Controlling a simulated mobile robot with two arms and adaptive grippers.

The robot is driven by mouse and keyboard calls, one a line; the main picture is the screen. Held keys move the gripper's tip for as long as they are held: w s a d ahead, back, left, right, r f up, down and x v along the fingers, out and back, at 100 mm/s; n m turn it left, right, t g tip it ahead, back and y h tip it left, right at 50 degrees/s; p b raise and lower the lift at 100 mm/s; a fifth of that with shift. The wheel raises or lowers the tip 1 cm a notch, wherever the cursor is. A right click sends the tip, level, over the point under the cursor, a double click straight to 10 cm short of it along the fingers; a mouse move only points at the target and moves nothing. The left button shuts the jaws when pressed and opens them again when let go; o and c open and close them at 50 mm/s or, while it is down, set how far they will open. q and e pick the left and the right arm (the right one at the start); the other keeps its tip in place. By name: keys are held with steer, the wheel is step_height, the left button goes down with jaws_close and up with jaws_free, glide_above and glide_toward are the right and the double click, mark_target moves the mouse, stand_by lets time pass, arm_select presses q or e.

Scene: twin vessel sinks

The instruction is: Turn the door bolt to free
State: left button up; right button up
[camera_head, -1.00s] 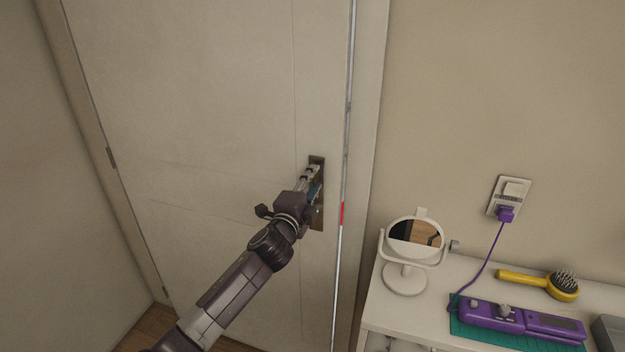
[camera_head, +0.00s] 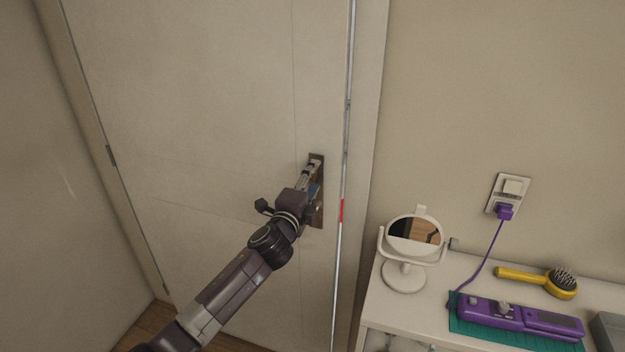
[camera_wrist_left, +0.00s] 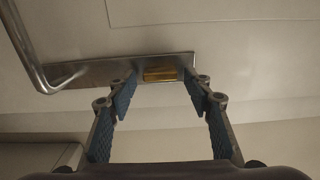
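The white door (camera_head: 220,110) is closed in its frame in the head view. A metal plate (camera_head: 318,216) sits near its right edge, partly hidden by my left gripper (camera_head: 314,165), whose fingertips are at the plate's upper part. In the left wrist view, a small brass bolt knob (camera_wrist_left: 160,74) lies crosswise at one end of the plate (camera_wrist_left: 100,70). My left gripper (camera_wrist_left: 160,88) is open there, with blue-padded fingers on either side of the knob and a visible gap to each. A bent lever handle (camera_wrist_left: 28,60) is at the plate's other end. My right gripper is not in view.
A red mark (camera_head: 342,210) shows in the gap at the door's edge. To the right, a white counter (camera_head: 375,310) holds a round mirror (camera_head: 412,235), a purple device (camera_head: 490,313) on a green mat, and a yellow hairbrush (camera_head: 540,280). The door face left of my arm is clear.

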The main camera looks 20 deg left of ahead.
arm_select(q)
steer(key=shift+s, duration=0.15)
steer(key=s, duration=1.1)
steer(key=shift+s+a, duration=0.2)
steer(key=shift+s, duration=0.15)
steer(key=shift+f, duration=0.1)
